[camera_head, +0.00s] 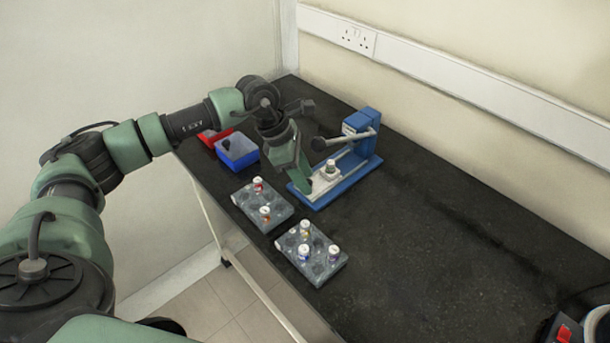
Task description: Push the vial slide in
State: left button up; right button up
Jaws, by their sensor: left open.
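A blue press (366,129) with a grey lever stands on the dark bench. Its blue base reaches toward the front left. A pale slide (322,184) lies on the base, with a white-capped vial (331,165) upright in a light holder on it. The holder sits forward of the press column, not fully under it. My left gripper (303,178) is open and points down at the front left end of the slide. Its fingers hide part of the base, and I cannot tell whether they touch the slide. My right gripper is out of view.
Two grey racks, a farther one (273,215) and a nearer one (328,272), hold several capped vials. A blue bin (237,152) and a red bin (209,138) stand left of the press.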

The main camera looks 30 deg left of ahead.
pick_arm(q)
jog(key=shift+f, duration=0.15)
grip_shut()
dwell(1.4)
